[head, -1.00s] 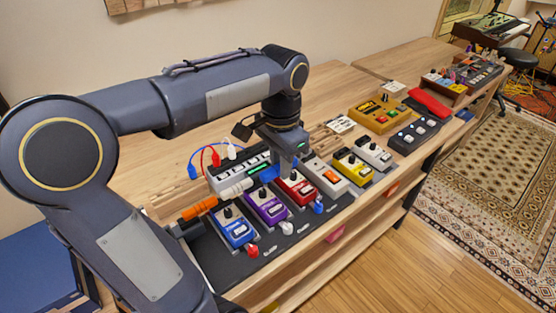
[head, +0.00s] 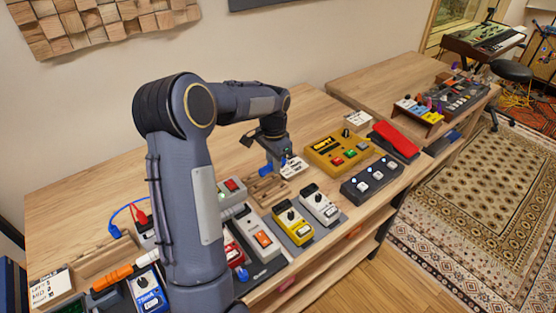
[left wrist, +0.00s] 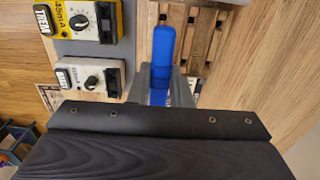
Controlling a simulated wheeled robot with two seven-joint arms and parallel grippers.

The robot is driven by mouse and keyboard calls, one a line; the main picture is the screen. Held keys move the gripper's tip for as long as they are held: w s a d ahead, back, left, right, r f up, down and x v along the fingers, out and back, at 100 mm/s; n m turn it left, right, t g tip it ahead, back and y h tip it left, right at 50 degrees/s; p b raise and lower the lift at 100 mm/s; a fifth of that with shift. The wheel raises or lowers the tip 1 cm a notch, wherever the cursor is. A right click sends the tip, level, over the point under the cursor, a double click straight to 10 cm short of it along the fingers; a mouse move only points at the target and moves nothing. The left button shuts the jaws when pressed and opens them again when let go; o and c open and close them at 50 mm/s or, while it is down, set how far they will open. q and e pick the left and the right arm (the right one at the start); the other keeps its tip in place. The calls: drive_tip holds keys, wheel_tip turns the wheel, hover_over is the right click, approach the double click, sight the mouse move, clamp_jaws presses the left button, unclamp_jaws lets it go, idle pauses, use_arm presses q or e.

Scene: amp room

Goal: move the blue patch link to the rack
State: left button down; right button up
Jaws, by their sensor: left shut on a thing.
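The blue patch link (head: 267,170) is held in my left gripper (head: 275,163), above the table. In the left wrist view the blue patch link (left wrist: 162,50) sticks out forward from between the two fingers of the left gripper (left wrist: 165,88), which are shut on it. A low wooden slotted rack (head: 262,192) lies on the table just below and beside the gripper. In the left wrist view the slotted rack (left wrist: 203,42) is behind the link. I cannot tell whether the link touches it. My right gripper is not in view.
A yellow pedal (head: 292,223) and a white pedal (head: 320,204) stand in front of the rack. The table behind the arm is clear.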

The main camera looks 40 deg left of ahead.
sight(274, 189)
use_arm(q)
drive_tip(key=shift+w+a+f, duration=0.1)
drive_tip(key=shift+f, duration=0.05)
drive_tip(key=shift+f+b, duration=0.65)
drive_tip(key=shift+b, duration=0.05)
wheel_tip(274, 189, down, 3)
drive_tip(key=b, duration=0.2)
drive_tip(key=shift+f+b, duration=0.15)
drive_tip(key=shift+b, duration=0.15)
drive_tip(key=shift+f+b, duration=0.65)
drive_tip(key=shift+f, duration=0.4)
drive_tip(key=shift+f, duration=0.1)
drive_tip(key=shift+f+b, duration=0.3)
drive_tip(key=shift+f, duration=0.65)
idle(1.0)
